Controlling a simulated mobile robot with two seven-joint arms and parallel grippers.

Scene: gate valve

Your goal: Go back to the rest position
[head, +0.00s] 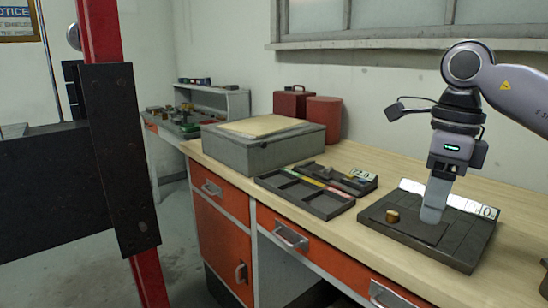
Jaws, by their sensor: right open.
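My right gripper (432,214) points down over a dark flat tray (462,258) at the right of the workbench. Its fingers show edge-on, so the gap between them is hard to see. A small brass-coloured piece (392,216) sits on the tray just left of the fingertips, apart from them. No held thing shows at the fingers. Whether the fingertips touch the tray I cannot tell. My left gripper is out of view.
A dark compartment tray (322,203) and a grey box (240,149) stand further left on the bench (352,239). Two red containers (323,120) stand behind. A red post (150,282) with a dark plate rises at left. The bench front is clear.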

